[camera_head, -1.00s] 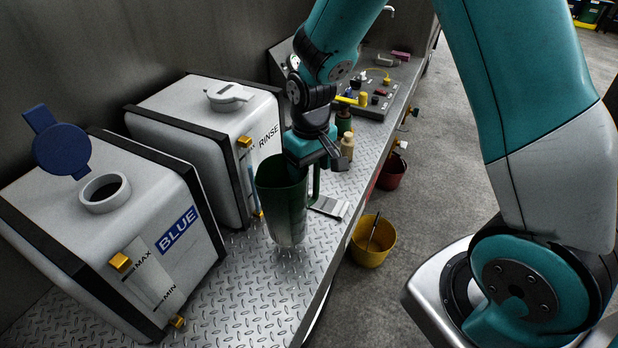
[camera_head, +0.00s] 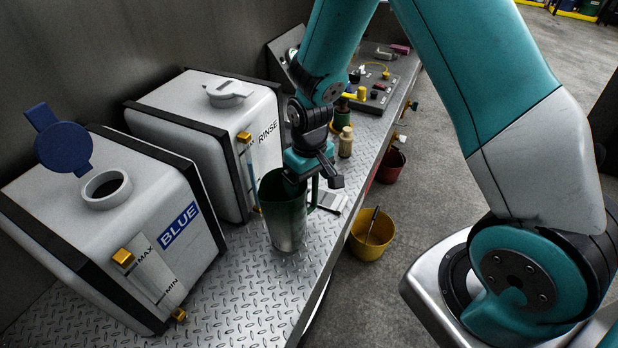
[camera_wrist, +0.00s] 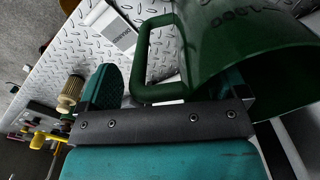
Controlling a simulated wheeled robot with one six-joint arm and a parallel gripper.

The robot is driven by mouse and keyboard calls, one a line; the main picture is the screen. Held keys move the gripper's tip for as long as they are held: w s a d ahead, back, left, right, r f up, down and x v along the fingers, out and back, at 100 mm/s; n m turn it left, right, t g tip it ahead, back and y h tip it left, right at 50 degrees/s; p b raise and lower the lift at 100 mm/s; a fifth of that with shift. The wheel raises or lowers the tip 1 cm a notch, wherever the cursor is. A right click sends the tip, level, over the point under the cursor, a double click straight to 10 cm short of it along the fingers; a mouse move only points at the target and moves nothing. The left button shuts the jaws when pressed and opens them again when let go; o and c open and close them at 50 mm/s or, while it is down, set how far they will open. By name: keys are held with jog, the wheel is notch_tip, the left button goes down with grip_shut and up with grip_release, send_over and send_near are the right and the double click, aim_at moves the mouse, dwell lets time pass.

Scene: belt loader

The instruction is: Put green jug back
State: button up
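The green jug (camera_head: 286,226) stands upright on the diamond-plate deck, in front of the RINSE tank. Its open top faces up, and its handle is on the right side. My gripper (camera_head: 314,178) is at the jug's rim and handle, with its fingers spread. In the wrist view, the jug (camera_wrist: 235,30) fills the upper right and its handle lies between the fingers of my gripper (camera_wrist: 172,88). A gap shows between the left finger and the handle. The right finger is partly hidden by the jug's rim.
The RINSE tank (camera_head: 205,135) and BLUE tank (camera_head: 100,235), its blue cap open, stand left of the jug. A tan-capped bottle (camera_head: 346,142) and a grey-white plate (camera_head: 330,200) are beyond it. A yellow bucket (camera_head: 372,236) hangs past the deck's right edge. The front deck is clear.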

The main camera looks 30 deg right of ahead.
notch_tip(320, 180, up, 11)
jog(key=shift+r+b, duration=0.2)
jog(key=shift+b, duration=1)
jog(key=s+a+r+n+y, duration=0.1)
jog(key=s+a+r, duration=0.2)
jog(key=s, duration=0.4)
jog(key=s+a+r+n+y, duration=0.1)
jog(key=s+a+r+n, duration=0.1)
jog(key=s, duration=0.5)
jog(key=s+a+r+n+y, duration=0.1)
jog(key=s+a+r+y, duration=0.1)
jog(key=s+a+r, duration=0.2)
jog(key=s+r, duration=0.2)
jog(key=s, duration=0.1)
jog(key=shift+a+n, duration=0.3)
jog(key=shift+n, duration=0.1)
